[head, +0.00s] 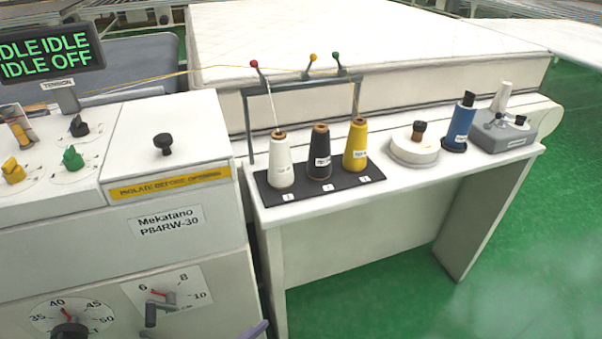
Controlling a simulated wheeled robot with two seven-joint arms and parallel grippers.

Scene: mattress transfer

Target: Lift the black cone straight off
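The black cone (319,160) of thread stands upright on a dark mat (312,191), in the middle of three cones. It has a white label and a brown tip. The white cone (280,165) stands to its left and the yellow cone (356,150) to its right, each close beside it. A thread rises from the white cone to the guide arms above; a yellow thread shows at the yellow cone. I cannot make out a thread on the black cone. Neither of my grippers shows in the head view.
A grey thread frame (300,83) with red, yellow and green balls stands behind the cones. A round white holder (414,148), a blue cone (460,122) and a grey device (503,132) stand right on the table (400,184). A machine cabinet (180,235) is at left.

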